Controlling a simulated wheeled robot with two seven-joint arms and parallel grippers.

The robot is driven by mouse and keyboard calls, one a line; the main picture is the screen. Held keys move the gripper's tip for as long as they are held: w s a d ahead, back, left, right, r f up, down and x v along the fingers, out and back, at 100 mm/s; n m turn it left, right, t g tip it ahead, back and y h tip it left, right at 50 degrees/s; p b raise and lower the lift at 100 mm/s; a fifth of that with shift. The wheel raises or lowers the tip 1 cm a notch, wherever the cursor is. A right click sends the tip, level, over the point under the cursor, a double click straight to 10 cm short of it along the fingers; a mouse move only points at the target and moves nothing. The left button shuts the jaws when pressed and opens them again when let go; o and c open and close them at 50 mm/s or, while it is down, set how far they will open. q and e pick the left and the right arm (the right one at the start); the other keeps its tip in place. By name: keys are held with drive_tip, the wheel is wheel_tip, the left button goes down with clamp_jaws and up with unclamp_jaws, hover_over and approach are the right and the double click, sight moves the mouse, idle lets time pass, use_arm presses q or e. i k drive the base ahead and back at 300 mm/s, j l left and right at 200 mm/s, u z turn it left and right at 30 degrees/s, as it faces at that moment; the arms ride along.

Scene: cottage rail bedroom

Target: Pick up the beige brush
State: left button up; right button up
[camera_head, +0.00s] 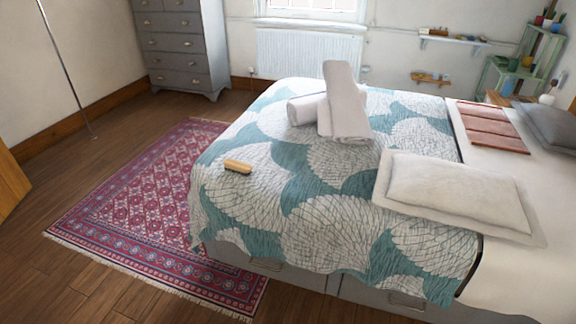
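The beige brush (238,166) lies on the bed, near the left edge of the teal and white patterned cover (310,235). It looks like a small wooden block with a tan top and a darker lower side. Nothing covers it. Neither of my grippers shows in the head view.
Rolled and folded pale towels (345,105) lie on the bed behind the brush. A white pillow (455,190) and a reddish folded cloth (490,127) lie to the right. A red patterned rug (150,205) and open wooden floor lie left of the bed. A grey dresser (182,45) stands at the back left.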

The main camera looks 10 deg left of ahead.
sight(240, 167)
drive_tip(key=i+j+z, duration=0.15)
drive_tip(key=j+z, duration=0.3)
drive_tip(key=i+j+z, duration=0.1)
drive_tip(key=j+z, duration=0.15)
drive_tip(key=z, duration=0.15)
drive_tip(key=j+z, duration=0.9)
drive_tip(key=k+l, duration=0.05)
drive_tip(key=l, duration=0.1)
